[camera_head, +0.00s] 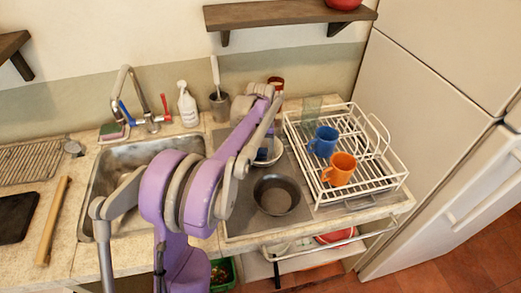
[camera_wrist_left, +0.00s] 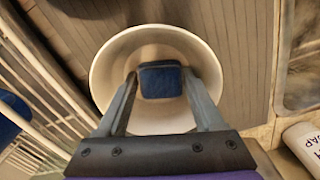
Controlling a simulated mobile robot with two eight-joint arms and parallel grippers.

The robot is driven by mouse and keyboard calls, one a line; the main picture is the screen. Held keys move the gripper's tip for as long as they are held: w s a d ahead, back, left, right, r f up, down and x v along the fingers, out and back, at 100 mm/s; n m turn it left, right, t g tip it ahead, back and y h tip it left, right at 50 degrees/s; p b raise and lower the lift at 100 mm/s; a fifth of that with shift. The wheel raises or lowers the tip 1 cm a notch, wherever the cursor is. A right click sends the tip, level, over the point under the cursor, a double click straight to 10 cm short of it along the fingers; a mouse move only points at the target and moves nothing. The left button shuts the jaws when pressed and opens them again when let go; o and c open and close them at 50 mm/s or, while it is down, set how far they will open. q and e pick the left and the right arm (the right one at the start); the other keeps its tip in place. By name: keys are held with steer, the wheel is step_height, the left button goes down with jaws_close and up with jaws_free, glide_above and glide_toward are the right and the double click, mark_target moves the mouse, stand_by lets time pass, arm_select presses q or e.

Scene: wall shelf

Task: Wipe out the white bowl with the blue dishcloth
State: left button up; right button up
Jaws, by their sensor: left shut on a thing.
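The white bowl (camera_head: 276,154) stands on the grey drainboard, between my left arm and the dish rack, and is partly hidden by the arm. In the left wrist view the bowl (camera_wrist_left: 112,72) is seen from above. The blue dishcloth (camera_wrist_left: 160,80) is a small folded pad inside it, near the middle. My left gripper (camera_wrist_left: 161,88) is shut on the dishcloth, with its fingers reaching down into the bowl. Whether the cloth touches the bowl's inside is hard to tell. My right gripper is in neither view.
A dark pan (camera_head: 278,195) sits just in front of the bowl. A white dish rack (camera_head: 375,185) with a blue mug (camera_head: 323,141) and an orange mug (camera_head: 339,169) stands to the right. A soap bottle (camera_head: 187,104) and the sink (camera_head: 130,170) are to the left.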

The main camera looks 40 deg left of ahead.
arm_select(q)
steer(key=shift+d, duration=0.2)
steer(key=shift+w+d, duration=0.2)
steer(key=shift+w, duration=0.05)
steer(key=shift+w, duration=0.1)
steer(key=shift+w, duration=0.15)
steer(key=shift+w+a, duration=0.25)
steer(key=shift+a, duration=0.05)
steer(key=shift+s+a, duration=0.15)
steer(key=shift+a, duration=0.2)
